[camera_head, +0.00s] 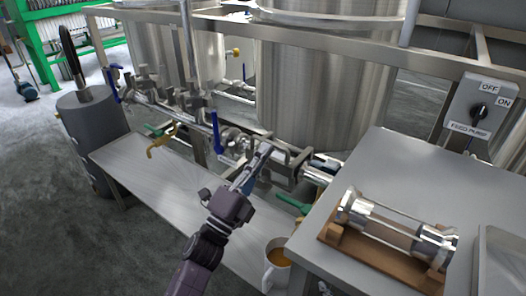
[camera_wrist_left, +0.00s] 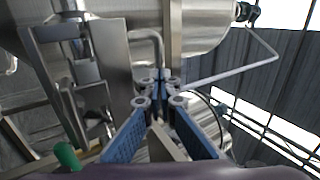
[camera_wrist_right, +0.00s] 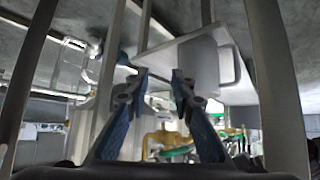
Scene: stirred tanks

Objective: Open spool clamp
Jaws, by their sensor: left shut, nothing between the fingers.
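My left gripper (camera_head: 262,153) reaches up from the bottom of the head view to the pipe line in front of the tank. In the left wrist view its blue fingers (camera_wrist_left: 161,77) meet at the tips, with nothing held. A round clamp-like fitting (camera_head: 234,141) sits on the pipe just left of it; I cannot tell whether its latch is open. A glass spool (camera_head: 397,222) with metal ends lies in a wooden cradle (camera_head: 333,240) on the right table. My right gripper shows only in the right wrist view (camera_wrist_right: 160,74), fingertips apart and empty.
A bracket frame (camera_head: 290,160) stands close right of the left gripper. A blue-handled valve (camera_head: 215,132) is on its left. A mug (camera_head: 278,268) stands near the table. The feed pump switch (camera_head: 481,110) is at right.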

